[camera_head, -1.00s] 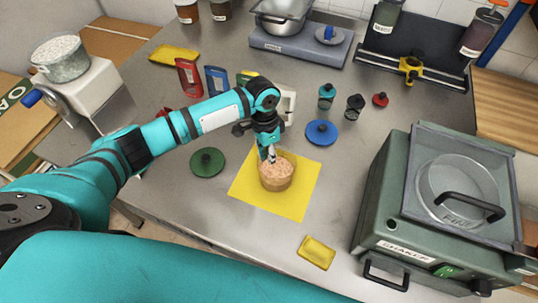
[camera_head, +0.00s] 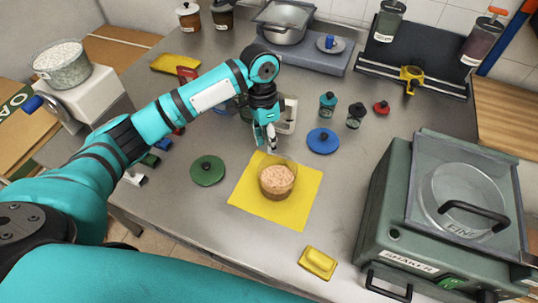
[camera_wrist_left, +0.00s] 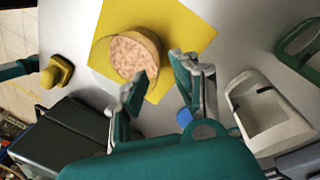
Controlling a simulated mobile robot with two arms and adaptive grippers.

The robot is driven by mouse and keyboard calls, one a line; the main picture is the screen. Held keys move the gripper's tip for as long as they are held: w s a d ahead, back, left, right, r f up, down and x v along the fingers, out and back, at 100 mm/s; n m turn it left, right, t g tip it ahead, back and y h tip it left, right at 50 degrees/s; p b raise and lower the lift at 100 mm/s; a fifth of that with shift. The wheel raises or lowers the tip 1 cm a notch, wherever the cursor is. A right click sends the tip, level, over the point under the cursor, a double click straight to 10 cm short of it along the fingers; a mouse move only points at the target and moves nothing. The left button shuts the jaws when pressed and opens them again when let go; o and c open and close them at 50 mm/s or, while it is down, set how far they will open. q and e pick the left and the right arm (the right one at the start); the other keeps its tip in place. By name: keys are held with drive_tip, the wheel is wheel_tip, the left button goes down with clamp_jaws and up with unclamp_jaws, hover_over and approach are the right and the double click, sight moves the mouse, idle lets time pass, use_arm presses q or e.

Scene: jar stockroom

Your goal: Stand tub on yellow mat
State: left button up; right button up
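The tub (camera_head: 277,181), a clear round container filled with pinkish-brown grains, stands upright on the yellow mat (camera_head: 297,212), near the mat's middle. In the left wrist view the tub (camera_wrist_left: 133,57) also sits within the yellow mat (camera_wrist_left: 190,35). My left gripper (camera_head: 268,146) is above and behind the tub, over the mat's far edge. In the left wrist view its fingers (camera_wrist_left: 168,82) are spread wide with nothing between them, apart from the tub.
A green lid (camera_head: 207,171) lies left of the mat and a blue lid (camera_head: 323,140) behind it. The green shaker machine (camera_head: 440,215) fills the right side. Bare table lies around the mat.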

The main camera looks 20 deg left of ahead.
use_arm(q)
drive_tip(key=shift+w+a+r, duration=0.15)
drive_tip(key=shift+r, duration=1.2)
